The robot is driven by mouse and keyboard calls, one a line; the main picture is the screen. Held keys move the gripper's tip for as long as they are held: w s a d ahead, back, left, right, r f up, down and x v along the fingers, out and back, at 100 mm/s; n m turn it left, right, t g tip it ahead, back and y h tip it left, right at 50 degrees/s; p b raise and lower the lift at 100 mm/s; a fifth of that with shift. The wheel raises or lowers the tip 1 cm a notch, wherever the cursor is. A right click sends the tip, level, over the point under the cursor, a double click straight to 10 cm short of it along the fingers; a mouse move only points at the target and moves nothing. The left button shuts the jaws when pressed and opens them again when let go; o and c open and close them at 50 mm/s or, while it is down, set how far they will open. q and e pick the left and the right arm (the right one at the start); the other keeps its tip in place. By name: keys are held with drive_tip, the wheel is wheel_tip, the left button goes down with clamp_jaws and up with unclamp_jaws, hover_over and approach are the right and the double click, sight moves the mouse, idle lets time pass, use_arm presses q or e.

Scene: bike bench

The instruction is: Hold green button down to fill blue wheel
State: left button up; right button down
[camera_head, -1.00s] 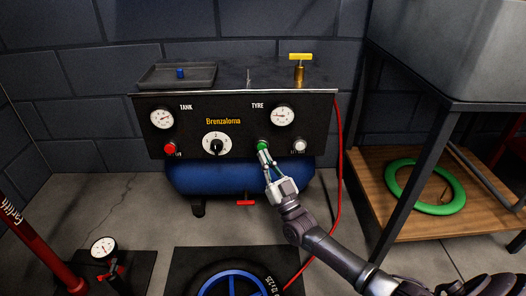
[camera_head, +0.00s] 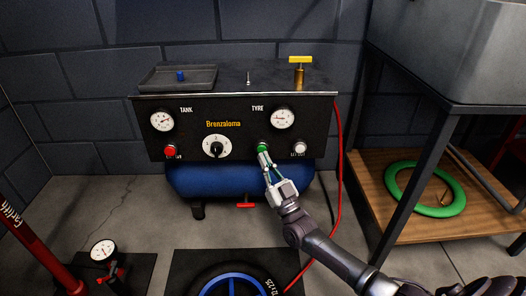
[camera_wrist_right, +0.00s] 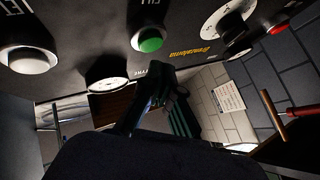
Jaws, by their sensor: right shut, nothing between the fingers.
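The green button (camera_head: 263,147) sits on the black front panel, below the TYRE gauge (camera_head: 283,118). My right gripper (camera_head: 264,154) is shut and empty, with its fingertips just below the button's face. In the right wrist view the green button (camera_wrist_right: 149,41) is in plain sight and the shut fingertips (camera_wrist_right: 166,72) appear a little apart from it; I cannot tell about contact. The blue wheel (camera_head: 232,275) with its black tyre lies on a dark mat at the bottom edge, partly cut off. My left gripper is out of view.
A red button (camera_head: 169,150), a black-and-white dial (camera_head: 216,146) and a white button (camera_head: 299,147) share the panel. A red hose (camera_head: 339,170) hangs at its right. A dark-legged table with a green ring (camera_head: 399,177) on its shelf stands at right.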

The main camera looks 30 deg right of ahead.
sight(262, 150)
drive_tip(key=shift+w, duration=0.15)
drive_tip(key=shift+w+d+b, duration=0.15)
drive_tip(key=shift+w+b, duration=0.2)
drive_tip(key=shift+w, duration=0.2)
drive_tip(key=shift+w+d, duration=0.2)
drive_tip(key=shift+w, duration=0.15)
idle(7.0)
